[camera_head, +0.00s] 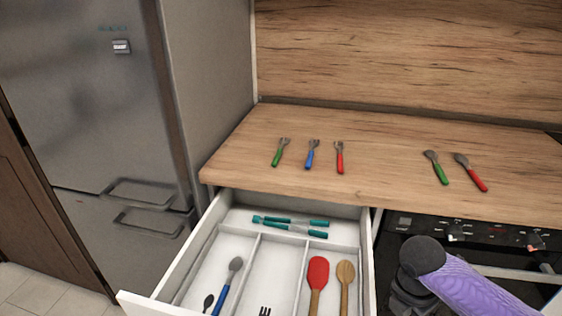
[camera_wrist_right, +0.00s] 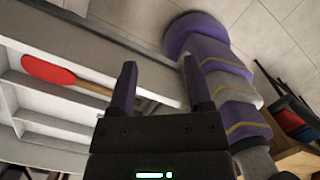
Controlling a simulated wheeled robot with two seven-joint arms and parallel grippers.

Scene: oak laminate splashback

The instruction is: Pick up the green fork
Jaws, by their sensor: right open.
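The green fork (camera_head: 281,152) lies on the wooden counter (camera_head: 235,160), leftmost of three forks in a row, its grey tines toward the splashback and its green handle toward the front edge. It lies apart from the blue fork (camera_head: 312,154) beside it. My right gripper (camera_wrist_right: 158,75) is open with nothing between its fingers in the right wrist view. My right arm is low at the right in the head view, in front of the stove and well away from the green fork. The green fork does not show in the right wrist view. My left gripper is not in view.
A red fork (camera_head: 340,157), a green spoon (camera_head: 435,167) and a red spoon (camera_head: 471,172) lie farther right on the counter. Below, an open drawer (camera_head: 182,268) holds several utensils, including a red spatula (camera_head: 317,278). A fridge (camera_head: 90,100) stands left.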

